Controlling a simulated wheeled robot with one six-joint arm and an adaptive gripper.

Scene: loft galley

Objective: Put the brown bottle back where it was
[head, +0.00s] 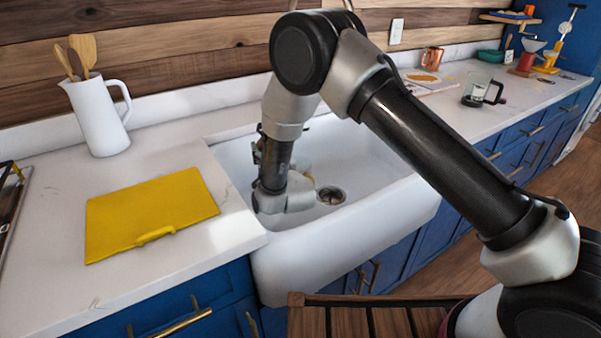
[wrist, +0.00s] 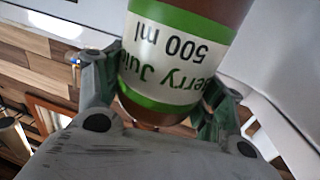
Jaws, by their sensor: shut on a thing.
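The brown bottle (wrist: 185,112) fills the upper middle of the wrist view, with a white and green label reading "Berry Juice 500 ml" upside down. My gripper (wrist: 172,78) is shut on it, one finger on each side of the label. In the head view my arm reaches over the white sink (head: 345,232), and I cannot make out the bottle there. Whether the bottle touches any surface cannot be told.
A yellow cutting board (head: 150,212) lies on the counter left of the sink. A white jug (head: 97,118) with wooden spoons stands behind it. A glass pot (head: 477,90) and a copper mug (head: 432,58) stand at right. A slatted wooden top (head: 385,320) is below the sink.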

